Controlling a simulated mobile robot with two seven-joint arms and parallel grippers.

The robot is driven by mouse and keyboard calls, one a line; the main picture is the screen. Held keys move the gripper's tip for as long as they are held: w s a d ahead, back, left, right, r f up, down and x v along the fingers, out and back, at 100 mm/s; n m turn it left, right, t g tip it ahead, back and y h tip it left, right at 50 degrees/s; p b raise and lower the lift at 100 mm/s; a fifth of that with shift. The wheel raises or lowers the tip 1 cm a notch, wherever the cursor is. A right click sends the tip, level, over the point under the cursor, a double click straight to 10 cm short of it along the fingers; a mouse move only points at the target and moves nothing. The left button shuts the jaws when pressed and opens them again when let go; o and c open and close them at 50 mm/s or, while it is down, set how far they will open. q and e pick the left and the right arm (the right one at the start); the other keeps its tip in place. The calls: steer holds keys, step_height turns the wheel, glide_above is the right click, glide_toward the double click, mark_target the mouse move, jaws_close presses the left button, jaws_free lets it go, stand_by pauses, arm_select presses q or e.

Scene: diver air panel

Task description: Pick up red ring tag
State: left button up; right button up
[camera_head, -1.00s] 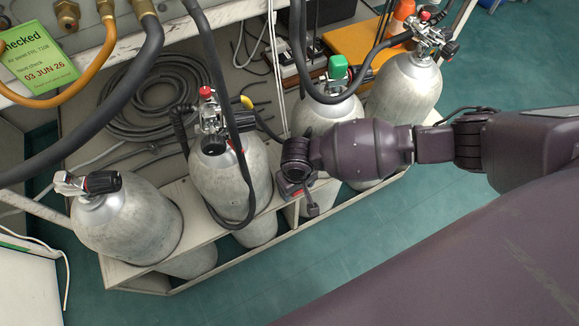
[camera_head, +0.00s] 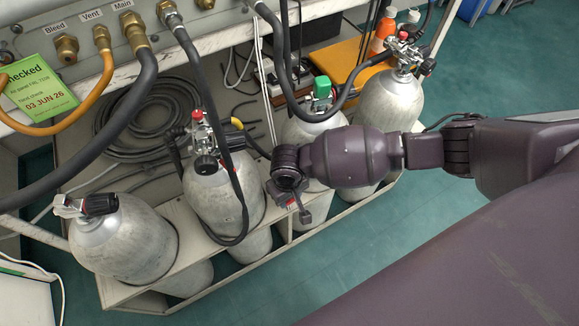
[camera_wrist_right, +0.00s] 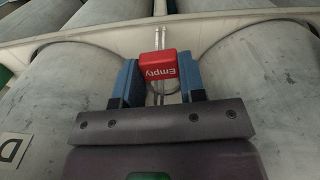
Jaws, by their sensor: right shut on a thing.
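The red ring tag (camera_wrist_right: 158,69) shows in the wrist view as a small red block reading "Empty" upside down. It sits between the blue fingers of my right gripper (camera_wrist_right: 160,84), which is shut on it. A thin pale loop or wire shows behind the tag; whether it hangs on anything is unclear. In the head view my right gripper (camera_head: 297,205) points down in front of the cylinders, between the second and third from the left. My left gripper is not in view.
Several grey cylinders stand in a white rack (camera_head: 150,298): the left one (camera_head: 125,243), the second (camera_head: 222,195) with a black hose, the third (camera_head: 300,131) with a green cap, and the right one (camera_head: 390,100). A panel with hoses (camera_head: 150,75) runs along the top.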

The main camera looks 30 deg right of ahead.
step_height(320, 180, up, 15)
steer(key=p, duration=0.5)
steer(key=shift+r+p, duration=0.35)
steer(key=shift+r, duration=0.3)
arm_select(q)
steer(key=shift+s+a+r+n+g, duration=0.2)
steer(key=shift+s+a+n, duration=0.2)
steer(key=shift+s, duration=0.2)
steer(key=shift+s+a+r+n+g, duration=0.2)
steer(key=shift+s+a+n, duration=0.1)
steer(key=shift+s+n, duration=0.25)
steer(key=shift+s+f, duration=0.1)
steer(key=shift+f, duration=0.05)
